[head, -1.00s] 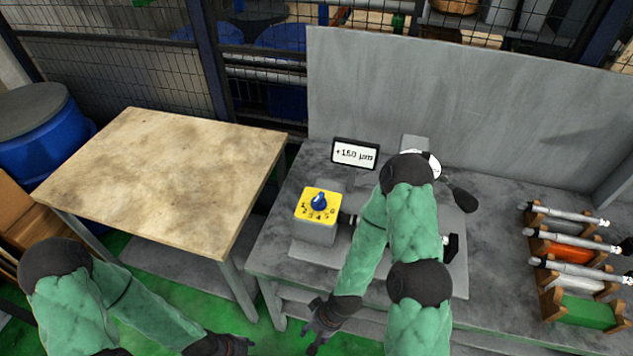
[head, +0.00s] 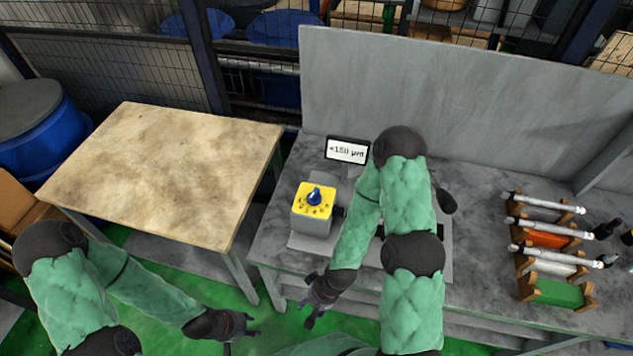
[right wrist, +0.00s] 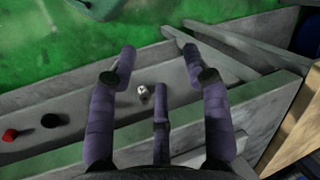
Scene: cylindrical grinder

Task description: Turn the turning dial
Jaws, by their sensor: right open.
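The turning dial (head: 315,193) is a blue knob on a yellow numbered face, on top of a small grey box at the left part of the grey machine bench. My right gripper (head: 316,297) is open and empty in front of the bench, below the dial in the head view and apart from it. In the right wrist view its spread fingers (right wrist: 159,60) point over the bench's front panel and the green floor; the dial is not in that view. My left gripper (head: 246,325) hangs over the floor at lower left, too small to tell its opening.
A small display (head: 347,150) behind the dial reads about 150 µm. My right arm hides part of the machine. A wooden-topped table (head: 165,170) stands at left, with a gap before the bench. Racks with rods (head: 550,290) stand at right. The panel has a red button (right wrist: 10,135).

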